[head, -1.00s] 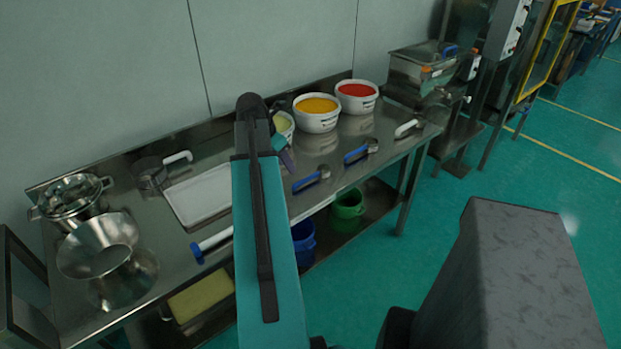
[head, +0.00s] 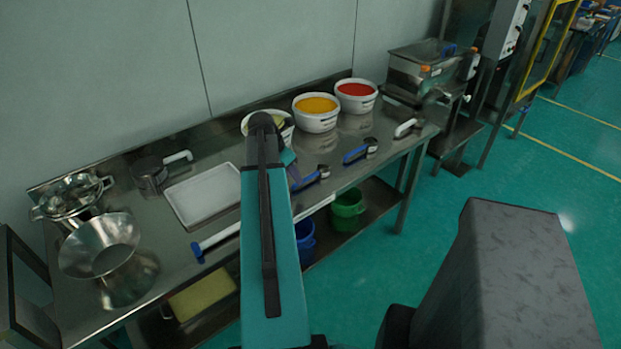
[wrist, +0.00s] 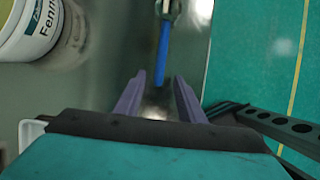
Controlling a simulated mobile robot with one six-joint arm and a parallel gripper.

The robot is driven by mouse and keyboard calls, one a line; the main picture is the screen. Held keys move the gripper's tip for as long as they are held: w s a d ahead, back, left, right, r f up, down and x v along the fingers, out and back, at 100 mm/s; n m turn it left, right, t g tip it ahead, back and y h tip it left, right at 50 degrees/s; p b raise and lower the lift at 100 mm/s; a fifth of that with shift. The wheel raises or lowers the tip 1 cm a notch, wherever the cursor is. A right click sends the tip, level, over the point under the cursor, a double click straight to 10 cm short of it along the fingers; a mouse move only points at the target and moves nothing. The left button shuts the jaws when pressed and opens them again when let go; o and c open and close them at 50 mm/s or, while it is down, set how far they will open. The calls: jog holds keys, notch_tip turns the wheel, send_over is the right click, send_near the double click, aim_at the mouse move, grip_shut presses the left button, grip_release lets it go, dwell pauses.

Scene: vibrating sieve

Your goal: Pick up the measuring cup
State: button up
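A small scoop-like cup with a blue handle (head: 311,180) lies on the steel table in front of the tubs. I take it for the measuring cup. In the wrist view a blue handle (wrist: 163,45) runs down from a cup end at the top edge, probably the same one. My gripper (wrist: 159,97) is open and empty, its purple fingers either side of the handle's line, the handle's near end just ahead of them. In the head view my gripper (head: 293,176) is partly hidden by my arm, by the handle's left end. Contact cannot be told.
A similar blue-handled cup (head: 361,151) lies to the right. White tubs of yellow (head: 316,122) and red (head: 356,105) material stand behind. A white tray (head: 200,200), a metal pot with a white handle (head: 150,176) and a steel funnel (head: 98,243) are on the left.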

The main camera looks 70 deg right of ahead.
aim_at(310, 178)
jog(key=shift+f, duration=0.1)
jog(key=shift+p+x, duration=0.9)
jog(key=shift+x, duration=1.65)
jog(key=shift+s+d, duration=0.1)
jog(key=shift+s, duration=0.05)
grip_shut()
